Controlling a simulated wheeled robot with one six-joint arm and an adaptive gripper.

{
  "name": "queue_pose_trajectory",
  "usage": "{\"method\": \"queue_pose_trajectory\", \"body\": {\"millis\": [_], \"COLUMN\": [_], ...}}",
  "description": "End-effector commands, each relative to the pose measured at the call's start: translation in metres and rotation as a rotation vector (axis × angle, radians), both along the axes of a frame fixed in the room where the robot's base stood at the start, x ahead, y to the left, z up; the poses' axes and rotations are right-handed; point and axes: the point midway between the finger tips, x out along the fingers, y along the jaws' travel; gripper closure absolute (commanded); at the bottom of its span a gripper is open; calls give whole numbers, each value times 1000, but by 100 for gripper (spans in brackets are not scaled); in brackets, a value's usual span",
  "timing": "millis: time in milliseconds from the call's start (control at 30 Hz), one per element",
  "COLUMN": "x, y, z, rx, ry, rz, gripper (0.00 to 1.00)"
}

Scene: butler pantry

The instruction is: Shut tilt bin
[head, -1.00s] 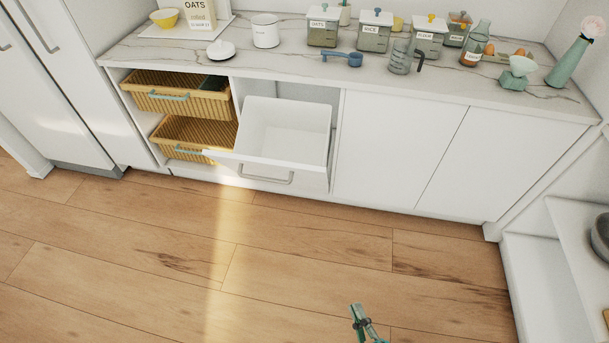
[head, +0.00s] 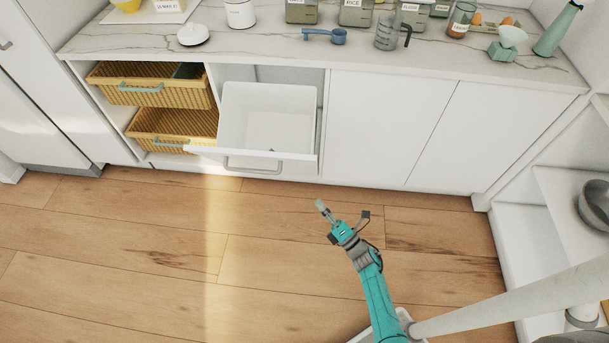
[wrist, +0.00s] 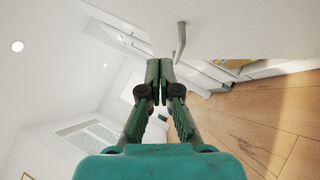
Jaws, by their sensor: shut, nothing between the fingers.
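The white tilt bin (head: 262,121) stands open in the head view, tipped out from the cabinet below the counter. Its inside looks empty. Its front panel leans outward and carries a grey bar handle (head: 253,165) near the upper edge. My gripper (head: 320,205) is in front of the bin, to the right of the handle and apart from it, over the wood floor. In the wrist view my gripper (wrist: 160,64) has its fingers together with nothing between them. The bin's handle (wrist: 181,42) and white front (wrist: 235,25) show just beyond the fingertips.
Two wicker basket drawers (head: 150,90) sit left of the bin. Closed white cabinet doors (head: 395,125) are to its right. The marble counter (head: 270,50) holds a blue scoop, jars and a measuring jug. The floor (head: 120,235) in front is clear. An open shelf unit (head: 565,195) stands at right.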

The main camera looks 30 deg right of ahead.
Motion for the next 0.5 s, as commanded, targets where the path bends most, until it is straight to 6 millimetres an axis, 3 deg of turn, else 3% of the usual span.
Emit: {"method": "queue_pose_trajectory", "body": {"millis": [167, 500], "x": [18, 75], "y": [5, 18], "z": [7, 30], "rx": [-2, 0], "ry": [-2, -2], "rz": [3, 4], "gripper": [100, 100]}}
